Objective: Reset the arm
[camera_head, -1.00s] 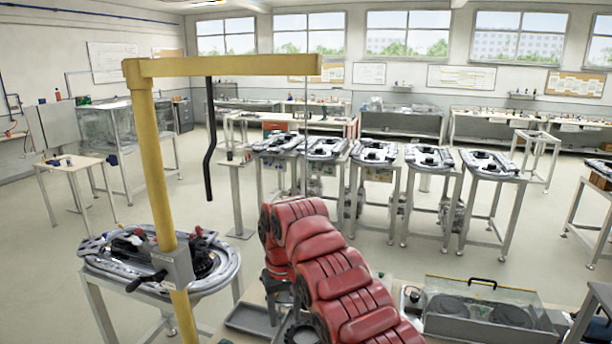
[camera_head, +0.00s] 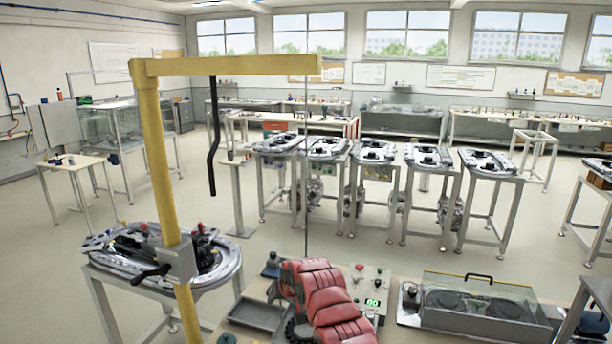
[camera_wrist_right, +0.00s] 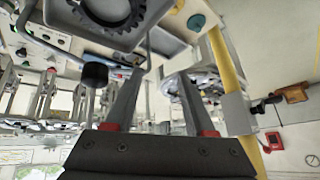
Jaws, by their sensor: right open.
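My right gripper (camera_wrist_right: 159,73) shows in the right wrist view, with two grey fingers apart and nothing between them. In the head view, my red ribbed right arm reaches in from the bottom, over the near bench (camera_head: 237,338); I cannot make out its fingers there. A black toothed ring (camera_head: 298,331) lies beside the arm on the bench, and it also shows at the top of the right wrist view (camera_wrist_right: 108,12). My left gripper is in neither view.
A yellow post (camera_head: 163,190) with a crossbeam stands left, in front of an oval track stand (camera_head: 105,277). A glass-covered box (camera_head: 480,305) and a control panel (camera_head: 372,290) are right of the arm. Several track tables (camera_head: 372,153) stand behind. Open floor lies between.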

